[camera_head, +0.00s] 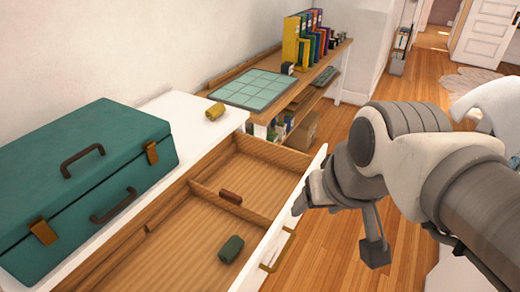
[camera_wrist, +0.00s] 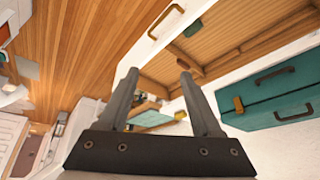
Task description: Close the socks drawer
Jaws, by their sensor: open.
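A wooden drawer with a white front (camera_head: 312,178) is pulled far out of a white dresser (camera_head: 180,112). It has dividers, with a small dark green item (camera_head: 231,249) and a small red-brown item (camera_head: 231,197) inside. No label shows that it is the socks drawer. A brass handle (camera_head: 278,251) is on its front; the handle also shows in the wrist view (camera_wrist: 165,21). My gripper (camera_head: 302,204) is by the outer side of the drawer front, beyond the handle. In the wrist view, my gripper (camera_wrist: 158,74) has its fingers apart with nothing between them.
A teal case (camera_head: 95,175) and a small yellow item (camera_head: 215,111) are on the dresser top. A wooden desk (camera_head: 290,92) with a green mat (camera_head: 248,89) and several books (camera_head: 303,42) stands behind. Wood floor (camera_head: 340,230) is clear in front of the drawer.

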